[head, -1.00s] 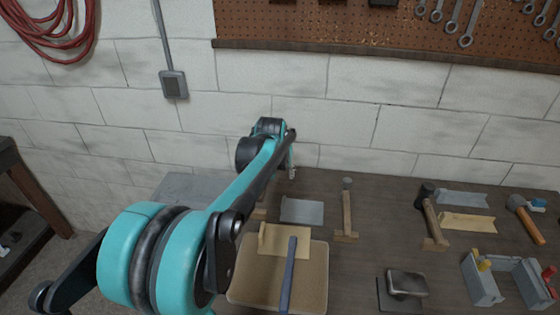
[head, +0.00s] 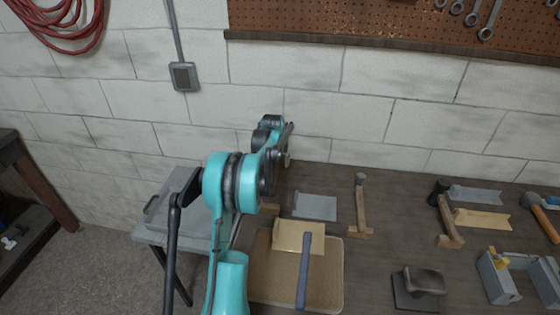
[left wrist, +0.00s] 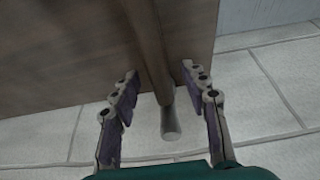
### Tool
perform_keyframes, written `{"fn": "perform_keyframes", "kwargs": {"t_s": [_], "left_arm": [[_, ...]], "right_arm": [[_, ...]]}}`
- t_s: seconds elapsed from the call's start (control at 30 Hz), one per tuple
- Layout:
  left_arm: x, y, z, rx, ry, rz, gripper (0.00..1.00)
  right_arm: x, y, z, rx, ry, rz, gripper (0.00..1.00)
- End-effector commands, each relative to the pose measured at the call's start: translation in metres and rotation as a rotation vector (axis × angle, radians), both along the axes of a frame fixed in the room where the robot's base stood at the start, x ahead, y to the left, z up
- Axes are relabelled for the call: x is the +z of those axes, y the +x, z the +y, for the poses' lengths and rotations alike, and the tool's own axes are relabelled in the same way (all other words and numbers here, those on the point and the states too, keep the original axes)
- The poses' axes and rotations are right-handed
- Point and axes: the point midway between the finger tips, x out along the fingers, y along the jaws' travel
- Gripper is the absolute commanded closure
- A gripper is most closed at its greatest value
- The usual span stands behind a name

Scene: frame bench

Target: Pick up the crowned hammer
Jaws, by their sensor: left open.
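In the left wrist view a brown wooden handle (left wrist: 150,45) ends in a pale round piece (left wrist: 171,123). I cannot tell whether it is the crowned hammer. My left gripper (left wrist: 160,74) is open, with a finger on either side of the handle and gaps visible. In the head view my left arm hides this spot; a bit of wooden rest (head: 271,207) shows beside it. Further right lie a hammer with a small grey head (head: 361,205), a black-headed hammer (head: 448,215) and an orange-handled hammer (head: 546,220). My right gripper is out of view.
A grey plate (head: 315,207), a black-based block (head: 418,288) and a grey fixture (head: 497,280) sit on the bench. The wall stands close behind.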

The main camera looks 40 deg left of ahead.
Motion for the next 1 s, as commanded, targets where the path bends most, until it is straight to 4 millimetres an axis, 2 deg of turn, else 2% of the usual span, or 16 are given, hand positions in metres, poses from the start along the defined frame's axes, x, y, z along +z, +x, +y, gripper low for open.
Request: {"fn": "perform_keyframes", "kwargs": {"t_s": [0.03,0.13,1.0], "left_arm": [[-0.011,0.003,0.002,0.0,0.0,0.0,0.55],[-0.019,0.006,0.003,0.0,0.0,0.0,0.55],[-0.023,0.007,0.003,0.0,0.0,0.0,0.55]], "right_arm": [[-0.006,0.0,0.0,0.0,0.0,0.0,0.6],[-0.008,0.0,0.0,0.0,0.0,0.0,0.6],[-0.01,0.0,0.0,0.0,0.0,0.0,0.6]]}}
